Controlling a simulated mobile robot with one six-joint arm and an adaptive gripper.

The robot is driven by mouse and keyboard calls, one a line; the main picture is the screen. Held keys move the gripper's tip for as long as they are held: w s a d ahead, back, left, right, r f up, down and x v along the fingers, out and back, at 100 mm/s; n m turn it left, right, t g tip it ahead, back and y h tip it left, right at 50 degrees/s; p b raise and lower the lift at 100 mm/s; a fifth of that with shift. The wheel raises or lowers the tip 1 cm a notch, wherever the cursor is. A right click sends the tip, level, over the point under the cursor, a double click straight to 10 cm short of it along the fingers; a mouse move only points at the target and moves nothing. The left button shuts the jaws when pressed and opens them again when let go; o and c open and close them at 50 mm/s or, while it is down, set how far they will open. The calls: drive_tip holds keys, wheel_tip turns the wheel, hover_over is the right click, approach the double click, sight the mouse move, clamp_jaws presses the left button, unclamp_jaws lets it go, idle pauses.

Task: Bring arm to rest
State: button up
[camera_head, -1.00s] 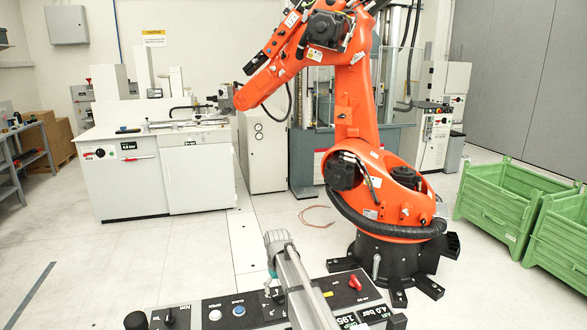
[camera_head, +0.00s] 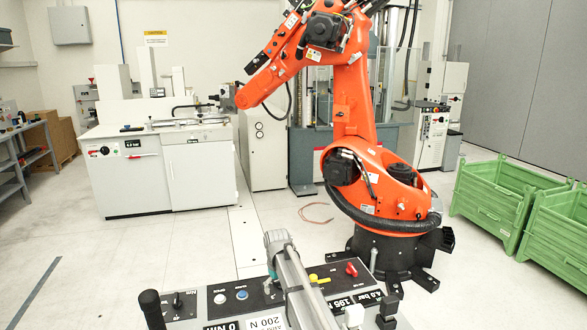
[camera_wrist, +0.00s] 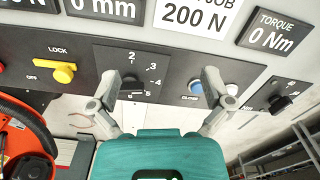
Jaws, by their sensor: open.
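My gripper (camera_wrist: 162,92) is open in the wrist view, with its two grey fingers spread and nothing between them. Its teal body fills the bottom middle. The fingertips are in front of a control panel (camera_wrist: 225,55), near a numbered selector and a blue button (camera_wrist: 195,88); I cannot tell whether they touch it. In the head view my arm reaches up from the bottom edge over the panel (camera_head: 205,308).
The panel carries a yellow lock knob (camera_wrist: 64,74), a torque knob (camera_wrist: 279,103) and a red knob (camera_head: 351,268). An orange industrial robot (camera_head: 352,130) stands just beyond it. Green crates (camera_head: 495,205) are at right, and a white cabinet (camera_head: 127,180) is at left.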

drive_tip(key=s+d+m, duration=0.3)
drive_tip(key=s+d, duration=0.8)
drive_tip(key=s, duration=0.2)
drive_tip(key=s+d+r+m+p, duration=0.1)
drive_tip(key=s+d+m, duration=0.1)
drive_tip(key=s+d, duration=0.9)
drive_tip(key=shift+s+r+m, duration=0.2)
drive_tip(key=shift+s+m, duration=0.2)
drive_tip(key=shift+s, duration=0.85)
drive_tip(key=shift+d, duration=0.1)
clamp_jaws()
idle(0.5)
idle(1.2)
